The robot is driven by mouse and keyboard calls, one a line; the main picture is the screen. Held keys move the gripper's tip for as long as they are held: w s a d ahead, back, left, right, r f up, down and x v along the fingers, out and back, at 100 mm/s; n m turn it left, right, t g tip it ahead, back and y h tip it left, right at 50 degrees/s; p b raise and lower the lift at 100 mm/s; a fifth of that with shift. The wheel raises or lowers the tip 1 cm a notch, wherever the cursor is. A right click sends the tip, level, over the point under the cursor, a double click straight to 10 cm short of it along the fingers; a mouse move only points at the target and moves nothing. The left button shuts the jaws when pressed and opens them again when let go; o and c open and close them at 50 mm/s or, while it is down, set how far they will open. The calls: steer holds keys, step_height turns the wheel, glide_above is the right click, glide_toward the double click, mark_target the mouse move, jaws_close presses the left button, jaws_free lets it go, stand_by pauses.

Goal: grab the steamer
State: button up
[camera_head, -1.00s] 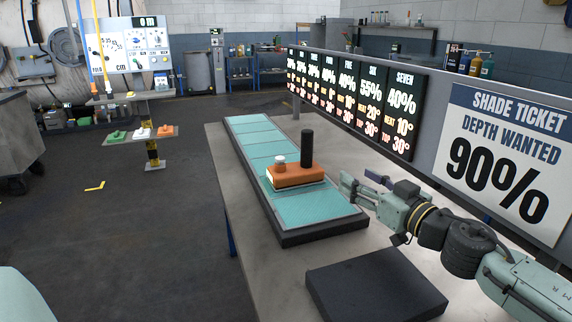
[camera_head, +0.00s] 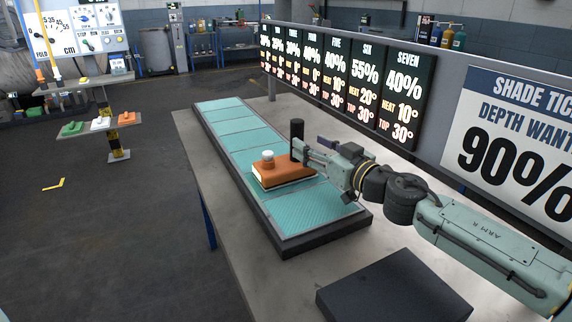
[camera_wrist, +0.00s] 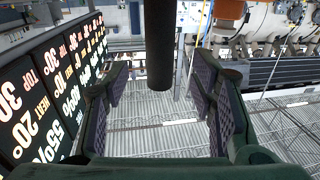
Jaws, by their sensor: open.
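The steamer is an orange block (camera_head: 284,174) with a white knob and an upright black handle (camera_head: 297,129). It sits on the teal-panelled strip (camera_head: 310,212) on the table. My gripper (camera_head: 307,156) is at the right side of the handle, at the height of its lower part. In the wrist view my gripper (camera_wrist: 162,100) is open, with purple-padded fingers apart on either side. The black handle (camera_wrist: 159,45) stands upright in the gap between them, with clear space on both sides. The orange body is not in the wrist view.
A dark flat block (camera_head: 395,290) lies on the table's near side. A row of percentage boards (camera_head: 345,80) and a shade ticket sign (camera_head: 515,135) stand behind the arm. A small stand (camera_head: 100,122) with coloured pieces is at the left.

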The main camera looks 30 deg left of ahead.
mark_target(302, 136)
steer(key=x, duration=0.2)
steer(key=p+x, duration=0.1)
steer(key=x, duration=0.1)
steer(key=p+x, duration=0.1)
steer(key=x, duration=0.1)
steer(key=shift+r, duration=0.35)
steer(key=shift+w+a, duration=0.1)
steer(key=shift+a, duration=0.15)
jaws_close()
stand_by(0.5)
steer(key=shift+r, duration=0.1)
